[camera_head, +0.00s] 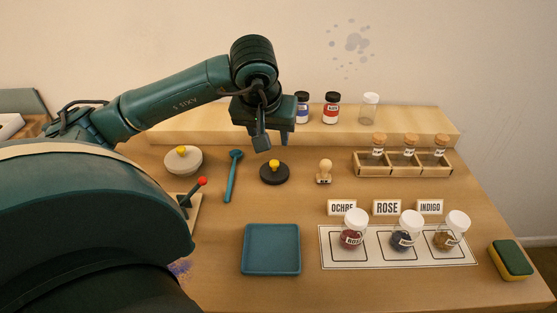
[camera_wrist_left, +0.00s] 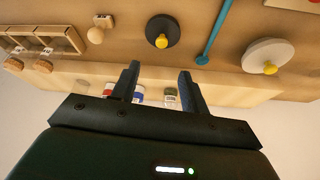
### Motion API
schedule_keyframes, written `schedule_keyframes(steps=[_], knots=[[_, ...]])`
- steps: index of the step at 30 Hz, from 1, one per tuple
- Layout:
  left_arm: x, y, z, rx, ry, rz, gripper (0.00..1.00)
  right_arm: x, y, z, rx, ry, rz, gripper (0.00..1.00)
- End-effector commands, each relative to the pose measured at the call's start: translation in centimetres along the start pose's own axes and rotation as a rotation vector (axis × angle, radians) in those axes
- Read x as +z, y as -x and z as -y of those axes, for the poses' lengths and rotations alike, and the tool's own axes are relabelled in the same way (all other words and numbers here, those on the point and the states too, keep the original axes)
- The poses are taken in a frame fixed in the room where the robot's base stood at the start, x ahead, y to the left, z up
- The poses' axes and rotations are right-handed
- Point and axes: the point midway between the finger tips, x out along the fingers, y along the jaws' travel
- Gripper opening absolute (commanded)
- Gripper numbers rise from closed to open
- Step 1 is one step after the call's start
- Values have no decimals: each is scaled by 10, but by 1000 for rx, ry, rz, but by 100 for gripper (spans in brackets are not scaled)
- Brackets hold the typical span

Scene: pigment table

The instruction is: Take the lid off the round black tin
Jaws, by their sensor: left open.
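The round black tin (camera_head: 274,175) stands on the table left of the middle, its lid on with a yellow knob (camera_head: 274,163) on top. The tin also shows in the left wrist view (camera_wrist_left: 168,27), beyond my fingertips. My left gripper (camera_head: 274,143) is open and empty, above and behind the tin in the head view, apart from it. Its two fingers also show spread in the left wrist view (camera_wrist_left: 158,70). My right gripper is not in view.
A wooden stamp (camera_head: 324,172) stands right. Jars, including a red-labelled jar (camera_head: 331,109), stand on the back shelf. A teal tray (camera_head: 271,270) lies in front.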

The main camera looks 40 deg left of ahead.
Motion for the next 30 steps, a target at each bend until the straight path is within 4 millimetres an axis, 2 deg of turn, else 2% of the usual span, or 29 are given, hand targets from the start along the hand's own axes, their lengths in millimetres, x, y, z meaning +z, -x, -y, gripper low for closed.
schedule_keyframes(steps=[3, 9, 16, 24, 30], knots=[[2, -26, 0, 0, 0, 9, 45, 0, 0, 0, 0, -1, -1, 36], [2, -57, -1, 2, 0, 7, 45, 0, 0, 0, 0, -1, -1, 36], [2, -73, 0, 3, 0, 6, 45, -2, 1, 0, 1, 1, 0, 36], [1, -111, 2, 5, 2, 6, 45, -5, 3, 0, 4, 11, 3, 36], [1, -117, 2, 5, -1, 3, 45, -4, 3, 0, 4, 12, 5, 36]])
